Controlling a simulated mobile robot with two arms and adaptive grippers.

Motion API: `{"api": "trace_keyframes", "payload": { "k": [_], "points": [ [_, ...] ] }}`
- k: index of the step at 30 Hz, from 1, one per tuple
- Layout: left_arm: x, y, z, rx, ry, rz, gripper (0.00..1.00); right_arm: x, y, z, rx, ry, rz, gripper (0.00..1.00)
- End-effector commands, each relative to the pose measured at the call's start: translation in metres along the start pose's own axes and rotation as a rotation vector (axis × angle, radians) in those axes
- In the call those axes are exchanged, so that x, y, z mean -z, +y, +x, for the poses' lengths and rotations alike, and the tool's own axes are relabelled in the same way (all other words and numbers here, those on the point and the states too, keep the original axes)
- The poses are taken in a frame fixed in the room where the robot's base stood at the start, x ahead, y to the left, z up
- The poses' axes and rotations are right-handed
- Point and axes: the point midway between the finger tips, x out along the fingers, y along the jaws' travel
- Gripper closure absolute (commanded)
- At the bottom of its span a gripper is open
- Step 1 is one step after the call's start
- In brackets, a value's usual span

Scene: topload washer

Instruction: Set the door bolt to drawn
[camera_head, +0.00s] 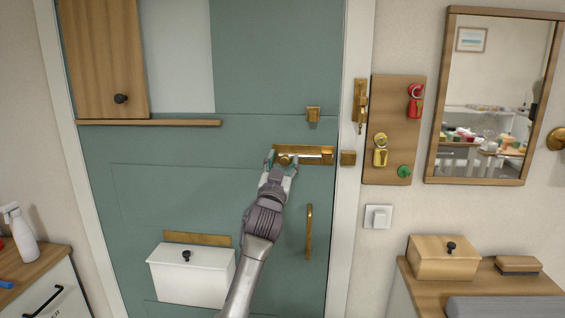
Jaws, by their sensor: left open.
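The door bolt (318,155) is a brass plate with a bright sliding bar, mounted level on the green door (210,190) near its right edge. A brass keeper block (348,157) sits on the white frame just to the right. A narrow gap shows between the bolt's right end and the keeper. My left gripper (283,161) reaches up from below to the bolt's left end. Its fingers are open, one on each side of the bolt's round knob (285,159); whether they touch it I cannot tell. My right gripper is out of view.
A vertical brass door handle (309,232) is below the bolt, and a small brass fitting (313,114) is above it. A white box (192,275) hangs at lower left. A wooden key board (392,130) and a mirror (494,95) are on the right wall.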

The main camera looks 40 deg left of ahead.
Motion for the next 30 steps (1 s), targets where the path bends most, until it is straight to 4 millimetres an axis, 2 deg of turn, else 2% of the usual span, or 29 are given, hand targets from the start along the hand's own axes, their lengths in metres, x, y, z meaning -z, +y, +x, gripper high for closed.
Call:
{"api": "trace_keyframes", "payload": {
  "k": [5, 15, 21, 30],
  "points": [
    [-0.001, 0.001, -0.01, -0.001, 0.0, -0.001, 0.46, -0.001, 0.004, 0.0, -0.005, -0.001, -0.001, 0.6],
    [-0.002, 0.0, -0.08, 0.0, -0.003, -0.001, 0.46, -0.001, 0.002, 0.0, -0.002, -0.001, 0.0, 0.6],
    [-0.001, -0.001, -0.11, 0.001, -0.002, -0.001, 0.46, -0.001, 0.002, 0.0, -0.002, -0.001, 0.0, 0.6],
    [0.0, -0.002, -0.121, 0.002, 0.0, 0.0, 0.46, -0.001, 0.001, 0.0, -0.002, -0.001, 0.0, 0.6]
  ]
}}
